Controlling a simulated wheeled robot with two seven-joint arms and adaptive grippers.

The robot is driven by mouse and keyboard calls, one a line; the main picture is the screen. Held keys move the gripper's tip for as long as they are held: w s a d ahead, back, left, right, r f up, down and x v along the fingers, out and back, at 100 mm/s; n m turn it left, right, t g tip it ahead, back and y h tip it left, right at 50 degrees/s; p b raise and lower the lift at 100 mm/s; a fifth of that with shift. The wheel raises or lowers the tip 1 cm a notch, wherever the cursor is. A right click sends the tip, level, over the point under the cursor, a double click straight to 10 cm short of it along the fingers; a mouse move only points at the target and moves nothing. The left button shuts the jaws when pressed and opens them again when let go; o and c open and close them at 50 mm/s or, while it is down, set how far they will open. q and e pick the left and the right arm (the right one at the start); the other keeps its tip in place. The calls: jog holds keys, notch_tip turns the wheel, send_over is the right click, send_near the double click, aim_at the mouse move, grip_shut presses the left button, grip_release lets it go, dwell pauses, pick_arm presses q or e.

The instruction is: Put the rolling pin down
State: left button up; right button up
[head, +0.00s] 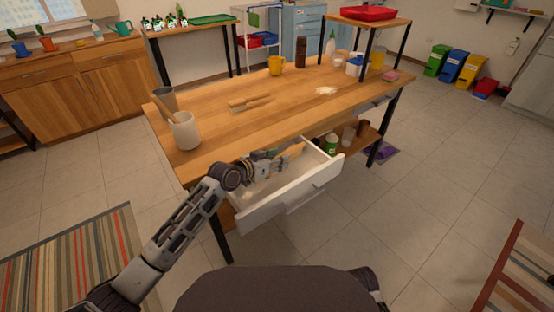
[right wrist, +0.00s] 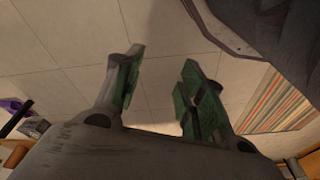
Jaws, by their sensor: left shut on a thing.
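My left gripper (head: 272,160) reaches over the open white drawer (head: 325,172) under the near side of the wooden table. It is shut on the rolling pin (head: 292,152), a light wooden piece showing just beyond the fingers. The fingers hide part of the pin, and I cannot tell whether it touches the drawer. My right gripper (right wrist: 160,68) shows in the right wrist view with its green-padded fingers apart and nothing between them, above the tiled floor.
A lower shelf (head: 362,138) holds several jars beside the drawer.

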pick_arm(q)
jog(key=shift+f, duration=0.35)
pick_arm(e)
jog(key=shift+r, duration=0.1)
pick_arm(q)
jog(key=shift+f, duration=0.1)
pick_arm(e)
jog(key=shift+r, duration=0.1)
pick_arm(q)
jog(key=o, duration=0.9)
jog(key=shift+f, duration=0.1)
pick_arm(e)
jog(key=shift+w+r, duration=0.1)
jog(key=shift+r, duration=0.1)
jog(key=shift+f, duration=0.1)
